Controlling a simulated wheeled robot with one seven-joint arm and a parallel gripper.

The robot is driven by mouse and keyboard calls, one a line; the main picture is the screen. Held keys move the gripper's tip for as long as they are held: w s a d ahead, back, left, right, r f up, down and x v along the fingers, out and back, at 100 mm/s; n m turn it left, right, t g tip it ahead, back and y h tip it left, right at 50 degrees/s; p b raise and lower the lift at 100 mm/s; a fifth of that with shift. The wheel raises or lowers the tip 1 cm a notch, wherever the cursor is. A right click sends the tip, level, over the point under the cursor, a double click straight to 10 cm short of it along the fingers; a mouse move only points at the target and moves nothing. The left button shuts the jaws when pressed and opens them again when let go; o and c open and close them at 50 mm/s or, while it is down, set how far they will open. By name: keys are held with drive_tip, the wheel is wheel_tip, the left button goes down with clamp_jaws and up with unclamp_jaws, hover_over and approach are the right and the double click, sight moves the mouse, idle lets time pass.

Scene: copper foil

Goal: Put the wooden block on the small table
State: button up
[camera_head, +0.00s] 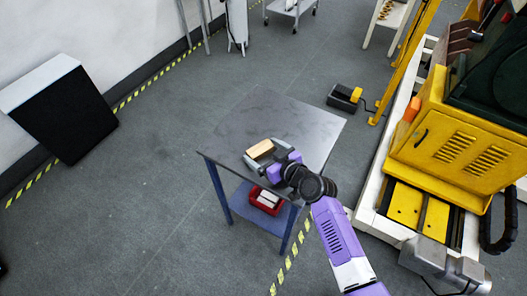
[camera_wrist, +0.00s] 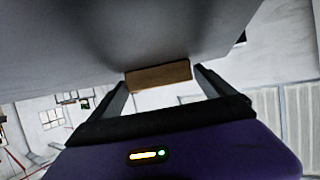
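The wooden block (camera_head: 260,149) is light brown and lies at the top of the small table (camera_head: 290,113), left of its middle. The table has a dark grey top and blue legs. My gripper (camera_head: 262,153) reaches in from the lower right with its fingers on either side of the block. In the wrist view, the block (camera_wrist: 158,75) spans nearly the whole space between my fingertips (camera_wrist: 160,80), against the grey tabletop (camera_wrist: 200,25). Whether the fingers press on it or stand just clear is not certain. Whether the block's underside touches the tabletop is also hard to tell.
A red bin (camera_head: 266,199) with pale items sits on the table's lower shelf. A yellow machine (camera_head: 455,150) on a white frame stands to the right. A black-and-yellow foot pedal (camera_head: 345,97) is on the floor behind the table. The floor left of the table is clear.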

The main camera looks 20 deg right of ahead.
drive_tip(key=shift+r, duration=0.15)
drive_tip(key=shift+s, duration=0.35)
drive_tip(key=v, duration=1.1)
drive_tip(key=shift+s+d+r+b, duration=0.15)
drive_tip(key=shift+b, duration=0.2)
drive_tip(key=shift+m+h, duration=0.6)
drive_tip(key=shift+h, duration=0.2)
drive_tip(key=s, duration=0.3)
drive_tip(key=s+f, duration=0.1)
drive_tip(key=s, duration=0.2)
drive_tip(key=s+f, duration=0.1)
drive_tip(key=s, duration=0.2)
drive_tip(key=shift+f, duration=0.2)
drive_tip(key=s+r+m+h, duration=0.1)
drive_tip(key=s+r+h, duration=0.1)
drive_tip(key=s, duration=0.8)
drive_tip(key=shift+t+y, duration=0.3)
drive_tip(key=shift+t, duration=0.5)
drive_tip(key=s+a+r, duration=0.1)
drive_tip(key=s+r, duration=0.3)
drive_tip(key=s+a+r, duration=0.1)
drive_tip(key=s+r, duration=0.4)
drive_tip(key=s+a+r, duration=0.1)
drive_tip(key=s+r, duration=0.3)
drive_tip(key=shift+s+a+r, duration=0.1)
drive_tip(key=shift+s+r, duration=0.05)
